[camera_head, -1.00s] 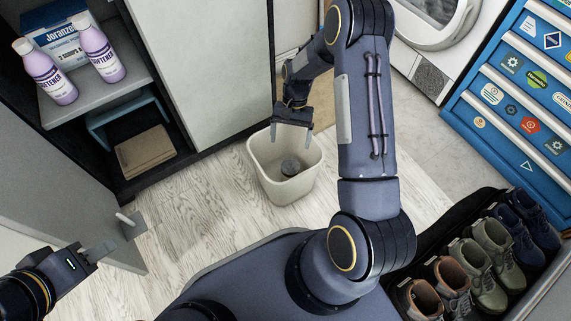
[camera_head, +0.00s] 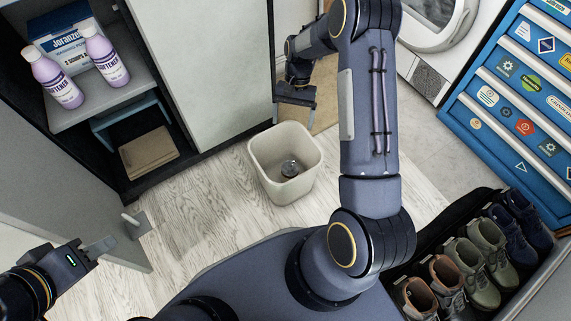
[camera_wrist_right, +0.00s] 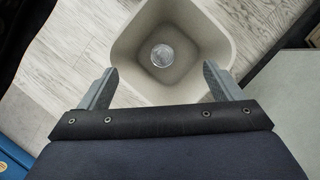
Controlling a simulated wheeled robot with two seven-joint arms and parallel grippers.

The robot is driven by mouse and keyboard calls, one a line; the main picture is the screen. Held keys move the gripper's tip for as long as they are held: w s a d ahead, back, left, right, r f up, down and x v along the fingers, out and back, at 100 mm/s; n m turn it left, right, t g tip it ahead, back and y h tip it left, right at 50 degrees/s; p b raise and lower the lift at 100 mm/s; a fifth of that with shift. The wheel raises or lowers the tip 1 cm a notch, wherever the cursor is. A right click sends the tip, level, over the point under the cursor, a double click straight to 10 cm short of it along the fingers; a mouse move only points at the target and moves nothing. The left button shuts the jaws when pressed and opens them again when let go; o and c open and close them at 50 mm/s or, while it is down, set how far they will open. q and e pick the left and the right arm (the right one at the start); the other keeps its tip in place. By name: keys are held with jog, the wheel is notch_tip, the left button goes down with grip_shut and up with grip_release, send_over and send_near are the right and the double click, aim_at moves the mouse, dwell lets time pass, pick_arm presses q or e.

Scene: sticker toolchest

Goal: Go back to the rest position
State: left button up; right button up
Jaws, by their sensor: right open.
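My right gripper (camera_head: 296,98) is above and behind the pale bin (camera_head: 262,176) in the head view. In the right wrist view its two fingers (camera_wrist_right: 158,88) are spread apart with nothing between them. A small round, greyish metallic object (camera_head: 291,168) lies inside the bin; it also shows in the right wrist view (camera_wrist_right: 162,56). My left gripper (camera_head: 100,248) is at the lower left, close to the handle (camera_head: 130,219) of an open cabinet door. Whether its fingers are apart is unclear, and I cannot tell if it touches the handle.
An open cabinet at upper left holds two purple softener bottles (camera_head: 57,84) (camera_head: 106,61) and a blue-white box (camera_head: 66,46). A blue toolchest (camera_head: 520,100) with stickers stands at right. A rack of shoes (camera_head: 468,272) is at lower right. The wooden floor beside the bin is clear.

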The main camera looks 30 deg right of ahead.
dwell(0.3)
jog(key=s+a+r+n+t, duration=0.15)
jog(key=s+r, duration=0.35)
jog(key=r, duration=0.5)
jog(key=s+a+r+n+t, duration=0.1)
jog(key=s+a+r+t, duration=0.2)
jog(key=r, duration=0.7)
jog(key=s+a+r+n+t+y, duration=0.1)
jog(key=s+a+r+n+t, duration=0.1)
jog(key=s, duration=0.6)
jog(key=s+a+r+n+t, duration=0.1)
jog(key=s+a+n+t, duration=0.15)
jog(key=s, duration=0.55)
notch_tip(320, 180, up, 34)
jog(key=p, duration=3.4)
jog(key=shift+r+m, duration=0.2)
jog(key=shift+m, duration=0.1)
jog(key=shift+d, duration=0.1)
